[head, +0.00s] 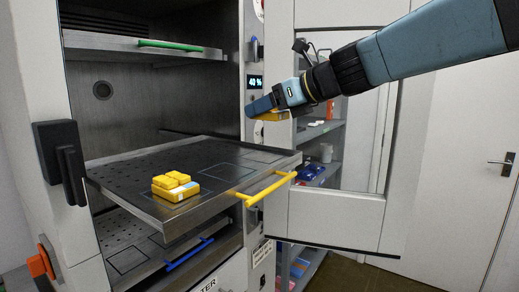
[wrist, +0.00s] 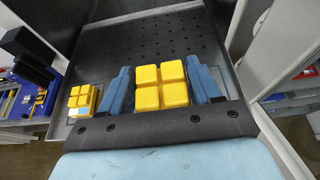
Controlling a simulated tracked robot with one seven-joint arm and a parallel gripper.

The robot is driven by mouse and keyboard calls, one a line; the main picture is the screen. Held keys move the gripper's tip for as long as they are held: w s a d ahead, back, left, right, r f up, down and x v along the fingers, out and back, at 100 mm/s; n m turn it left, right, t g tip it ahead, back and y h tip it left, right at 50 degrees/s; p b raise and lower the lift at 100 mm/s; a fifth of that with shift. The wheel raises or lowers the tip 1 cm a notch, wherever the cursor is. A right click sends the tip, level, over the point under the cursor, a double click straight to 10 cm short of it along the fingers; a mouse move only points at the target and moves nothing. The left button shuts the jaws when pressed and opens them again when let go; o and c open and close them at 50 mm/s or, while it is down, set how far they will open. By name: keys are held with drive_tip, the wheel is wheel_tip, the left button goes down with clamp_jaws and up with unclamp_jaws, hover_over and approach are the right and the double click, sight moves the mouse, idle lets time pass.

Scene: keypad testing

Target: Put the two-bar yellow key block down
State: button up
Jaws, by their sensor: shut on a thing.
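My gripper (head: 262,106) is shut on a yellow key block (head: 272,116), held in the air above and beyond the right part of the pulled-out metal shelf (head: 215,153). In the wrist view the held block (wrist: 160,87) shows several square keys between the two blue fingers (wrist: 161,84). I cannot see bars on it, so I cannot tell whether it is the two-bar one. A second yellow key block (head: 176,187) sits on the shelf's front left, with a pale label on its side. It also shows at the left of the wrist view (wrist: 82,99).
The shelf has a yellow handle (head: 265,188) and outlined rectangles; its middle and right are bare. A shelf with a green handle (head: 168,45) is above, one with a blue handle (head: 190,254) below. The open cabinet door (head: 335,215) stands at the right.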

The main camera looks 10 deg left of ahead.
hover_over(259, 156)
drive_tip(key=s+d, duration=0.2)
drive_tip(key=s, duration=0.2)
wheel_tip(259, 156, down, 3)
drive_tip(key=w+f, duration=0.1)
drive_tip(key=w+a+f, duration=0.1)
drive_tip(key=w+f, duration=0.1)
drive_tip(key=shift+a+f, duration=0.2)
drive_tip(key=shift+f, duration=0.1)
drive_tip(key=shift+w+a+f, duration=0.25)
drive_tip(key=shift+w+f, duration=0.3)
drive_tip(key=shift+f, duration=0.15)
drive_tip(key=shift+w+a+f, duration=0.1)
drive_tip(key=shift+w+f, duration=0.05)
drive_tip(key=shift+f, duration=0.45)
drive_tip(key=shift+w+f, duration=0.1)
drive_tip(key=shift+f, duration=1.05)
drive_tip(key=o, duration=1.1)
drive_tip(key=shift+f, duration=0.1)
drive_tip(key=shift+c, duration=0.2)
